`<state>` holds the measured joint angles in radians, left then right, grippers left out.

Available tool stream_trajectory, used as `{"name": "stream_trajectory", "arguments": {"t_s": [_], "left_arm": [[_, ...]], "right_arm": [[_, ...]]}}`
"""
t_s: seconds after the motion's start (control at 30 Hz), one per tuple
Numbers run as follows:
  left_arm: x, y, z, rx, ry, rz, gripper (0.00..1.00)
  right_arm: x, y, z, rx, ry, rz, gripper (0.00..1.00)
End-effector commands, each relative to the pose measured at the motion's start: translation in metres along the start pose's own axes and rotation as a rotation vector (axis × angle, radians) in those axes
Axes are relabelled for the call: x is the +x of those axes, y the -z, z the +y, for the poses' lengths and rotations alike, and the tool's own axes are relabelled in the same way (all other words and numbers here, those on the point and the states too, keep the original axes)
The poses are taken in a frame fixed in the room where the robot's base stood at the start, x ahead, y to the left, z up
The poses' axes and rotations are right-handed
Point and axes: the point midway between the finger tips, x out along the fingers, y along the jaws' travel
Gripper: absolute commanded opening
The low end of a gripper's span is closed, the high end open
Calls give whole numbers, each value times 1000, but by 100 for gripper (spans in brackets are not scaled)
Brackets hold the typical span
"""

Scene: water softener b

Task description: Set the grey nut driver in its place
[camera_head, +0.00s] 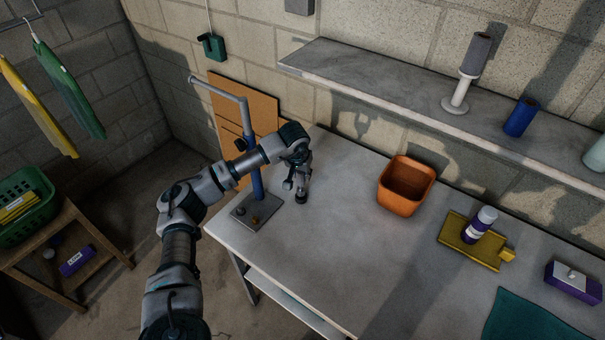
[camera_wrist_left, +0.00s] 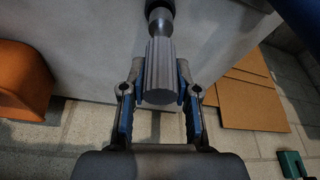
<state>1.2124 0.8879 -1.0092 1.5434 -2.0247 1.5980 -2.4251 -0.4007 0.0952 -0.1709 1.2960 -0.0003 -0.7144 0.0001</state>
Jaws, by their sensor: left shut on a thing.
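My left gripper (camera_head: 294,178) is over the left end of the grey table, just right of the blue post's base plate. In the left wrist view its two blue-lined fingers (camera_wrist_left: 158,98) are shut on the ribbed handle of the grey nut driver (camera_wrist_left: 160,65). The nut driver's slimmer shaft runs away from the gripper to a dark round part at the top edge of that view. In the head view the nut driver (camera_head: 301,196) shows small below the fingers, roughly upright. I cannot tell whether its lower end touches the table. My right gripper is not in view.
The blue post (camera_head: 257,182) on its base plate (camera_head: 258,212) stands close left of the gripper. An orange bin (camera_head: 405,186) stands to the right, then a yellow tray (camera_head: 459,253) with a purple-and-white bottle (camera_head: 479,224). The table between plate and bin is clear.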

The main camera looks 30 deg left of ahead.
Motion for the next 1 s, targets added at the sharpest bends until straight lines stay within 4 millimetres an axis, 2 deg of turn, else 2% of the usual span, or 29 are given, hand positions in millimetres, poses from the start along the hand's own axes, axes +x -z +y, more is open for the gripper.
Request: {"name": "stream_trajectory", "arguments": {"t_s": [0.37, 1.0], "left_arm": [[0, 0, -1, 0, 0, 1, 0], [18, -5, -1, 0, 0, 1, 0]], "right_arm": [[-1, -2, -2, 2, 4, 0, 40], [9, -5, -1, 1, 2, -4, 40]]}}
